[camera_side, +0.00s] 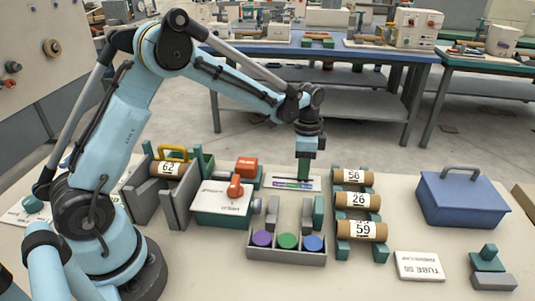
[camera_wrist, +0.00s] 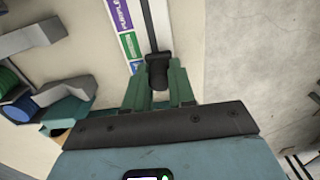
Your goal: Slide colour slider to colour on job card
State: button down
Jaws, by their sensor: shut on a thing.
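The colour slider is a white plate (camera_side: 283,179) with a dark slot and a strip of purple, green and blue marks. In the wrist view, its dark knob (camera_wrist: 157,72) sits at the near end of the slot, about level with the blue mark (camera_wrist: 135,66). The green mark (camera_wrist: 129,44) and purple mark (camera_wrist: 120,14) lie farther up. My gripper (camera_wrist: 158,84) has its green fingers shut on the knob; in the side view it (camera_side: 304,174) points down at the plate. The job card (camera_side: 420,265) reads "TUBE 56", with a smaller line that seems to say green cap.
A rack (camera_side: 343,228) holds tubes 56, 26 and 59 right of the slider. A grey tray (camera_side: 285,255) holds purple, green and blue caps. A box with a red lever (camera_side: 222,203) stands left. A blue toolbox (camera_side: 460,198) stands right.

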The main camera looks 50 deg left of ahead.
jog(key=shift+s+a, duration=0.95)
jog(key=c, duration=0.9)
grip_release()
jog(key=shift+c, duration=0.2)
jog(key=shift+r, duration=0.1)
notch_tip(320, 180, up, 12)
